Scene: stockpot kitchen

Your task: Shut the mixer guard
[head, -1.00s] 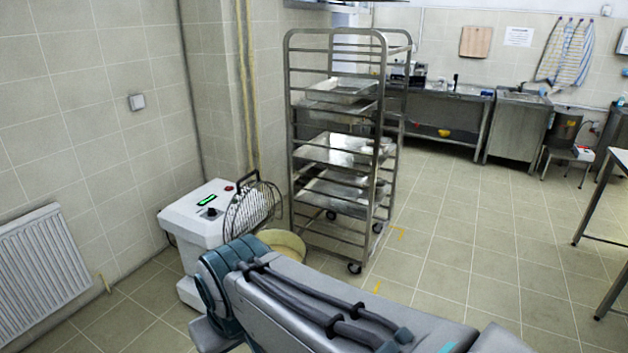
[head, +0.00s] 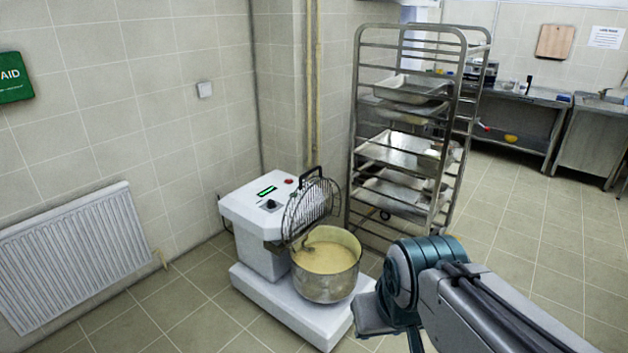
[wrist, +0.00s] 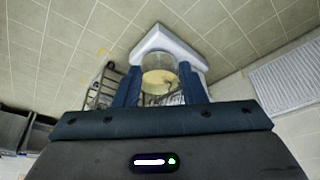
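The mixer (head: 262,215) is a white floor machine with a green display, standing against the tiled wall. Its round wire guard (head: 308,207) stands raised and tilted up behind the bowl, with a black handle (head: 312,172) at its top. The metal bowl (head: 326,284) is open on top and holds pale dough. In the wrist view the bowl (wrist: 160,82) shows between the two blue fingers of my gripper (wrist: 161,92). The fingers are apart, with nothing held between them. My gripper is some distance from the mixer and the guard. The fingers hide part of the mixer there.
A tall metal tray rack (head: 455,130) stands close to the right of the mixer. A white radiator (head: 75,260) is on the wall at left. A steel counter (head: 525,125) is at the back. The tiled floor (head: 480,215) is clear at right.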

